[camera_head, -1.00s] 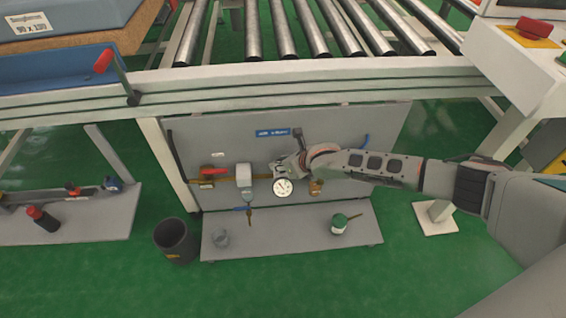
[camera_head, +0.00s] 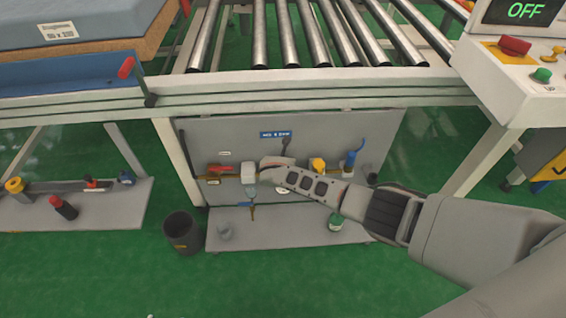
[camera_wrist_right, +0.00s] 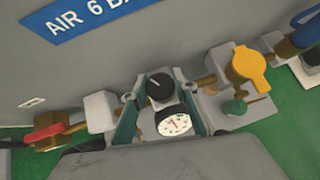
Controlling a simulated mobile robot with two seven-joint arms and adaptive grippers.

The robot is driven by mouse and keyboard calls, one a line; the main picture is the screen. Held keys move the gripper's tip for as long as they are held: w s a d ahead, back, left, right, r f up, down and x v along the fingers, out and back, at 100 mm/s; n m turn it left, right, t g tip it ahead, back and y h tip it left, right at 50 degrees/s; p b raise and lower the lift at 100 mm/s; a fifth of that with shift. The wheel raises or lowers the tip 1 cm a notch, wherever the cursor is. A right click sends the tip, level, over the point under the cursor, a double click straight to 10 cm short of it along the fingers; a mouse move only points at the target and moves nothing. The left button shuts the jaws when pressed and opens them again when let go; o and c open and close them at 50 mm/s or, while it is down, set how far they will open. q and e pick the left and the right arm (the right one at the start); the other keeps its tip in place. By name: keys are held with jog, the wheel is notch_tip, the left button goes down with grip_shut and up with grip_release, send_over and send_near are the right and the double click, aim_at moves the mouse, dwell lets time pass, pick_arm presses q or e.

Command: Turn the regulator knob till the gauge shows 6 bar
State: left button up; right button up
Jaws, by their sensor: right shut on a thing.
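My right gripper (camera_head: 272,164) is at the pipe line on the grey panel. In the right wrist view, its two green-grey fingers (camera_wrist_right: 159,108) are closed in on either side of the regulator's black knob (camera_wrist_right: 160,86). The round white gauge (camera_wrist_right: 174,122) sits just below the knob between the fingers. Its dial is tilted and too small for me to read a value. My left gripper is not in view.
A red-handled valve (camera_head: 219,168) and pale block (camera_head: 248,172) lie left of the regulator, a yellow knob (camera_head: 317,164) and blue fitting (camera_head: 350,159) right. The roller conveyor frame (camera_head: 300,95) runs overhead.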

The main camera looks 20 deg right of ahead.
jog(key=shift+s+f+m, duration=0.1)
jog(key=shift+f+m, duration=0.05)
jog(key=shift+m, duration=0.25)
jog(key=o, duration=0.8)
jog(key=shift+o, duration=0.2)
jog(key=shift+a, duration=0.1)
jog(key=shift+s+a+r, duration=0.25)
jog(key=shift+s+r, duration=0.05)
jog(key=shift+r, duration=0.2)
jog(key=v, duration=1)
jog(key=shift+s+a+r, duration=0.15)
jog(key=shift+a+r, duration=0.05)
jog(key=shift+r, duration=0.05)
